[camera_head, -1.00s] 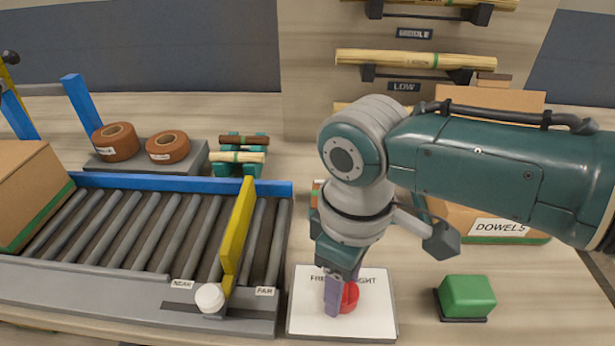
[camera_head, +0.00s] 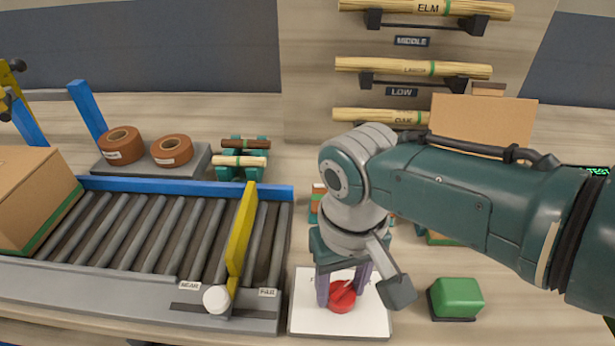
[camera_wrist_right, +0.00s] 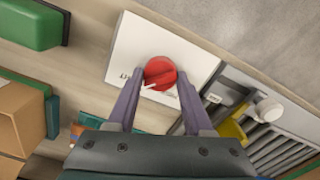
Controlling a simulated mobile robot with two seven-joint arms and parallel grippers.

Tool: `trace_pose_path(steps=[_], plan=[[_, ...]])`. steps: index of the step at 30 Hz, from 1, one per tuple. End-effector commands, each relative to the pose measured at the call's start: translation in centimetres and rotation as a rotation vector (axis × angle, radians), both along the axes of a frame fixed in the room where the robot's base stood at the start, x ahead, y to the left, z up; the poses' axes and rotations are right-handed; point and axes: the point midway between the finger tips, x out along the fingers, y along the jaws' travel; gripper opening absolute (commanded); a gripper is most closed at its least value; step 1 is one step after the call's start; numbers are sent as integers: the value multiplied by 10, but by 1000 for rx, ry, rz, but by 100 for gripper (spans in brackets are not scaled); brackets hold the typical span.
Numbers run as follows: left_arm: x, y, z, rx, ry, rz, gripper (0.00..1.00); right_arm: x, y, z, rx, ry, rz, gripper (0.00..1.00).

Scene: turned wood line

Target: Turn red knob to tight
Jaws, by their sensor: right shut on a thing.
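The red knob (camera_head: 341,298) sits on a white panel (camera_head: 375,320) at the front of the bench. My right gripper (camera_head: 343,290) points down with its purple fingers on either side of the knob, shut on it. In the right wrist view the knob (camera_wrist_right: 160,72) lies between the fingertips (camera_wrist_right: 158,88), and its white pointer mark faces the lower left, toward partly hidden lettering. In the head view the pointer faces the upper right, and the gripper hides most of the panel's lettering. My left gripper is not in view.
Left of the panel is a roller conveyor (camera_head: 130,235) with a yellow bar (camera_head: 241,235) and a white ball-ended handle (camera_head: 216,299). A green block (camera_head: 456,297) stands to the right. Dowel racks (camera_head: 415,70) rise behind.

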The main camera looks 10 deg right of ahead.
Motion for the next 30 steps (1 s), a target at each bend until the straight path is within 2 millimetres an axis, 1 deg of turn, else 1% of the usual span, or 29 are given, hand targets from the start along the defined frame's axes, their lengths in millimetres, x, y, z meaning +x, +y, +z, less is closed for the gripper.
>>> trace_pose_path(steps=[6, 17, 18, 25, 30], plan=[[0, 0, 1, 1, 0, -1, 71, 1, 1, 1, 2, -2, -29, 0], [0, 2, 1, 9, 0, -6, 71, 1, 1, 1, 2, -2, -32, 0], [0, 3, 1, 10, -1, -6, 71, 1, 1, 1, 2, -2, -32, 54], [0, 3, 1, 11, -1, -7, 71, 1, 0, 0, 1, -1, -31, 80], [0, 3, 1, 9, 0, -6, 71, 0, 0, 0, 0, -1, -30, 81]])
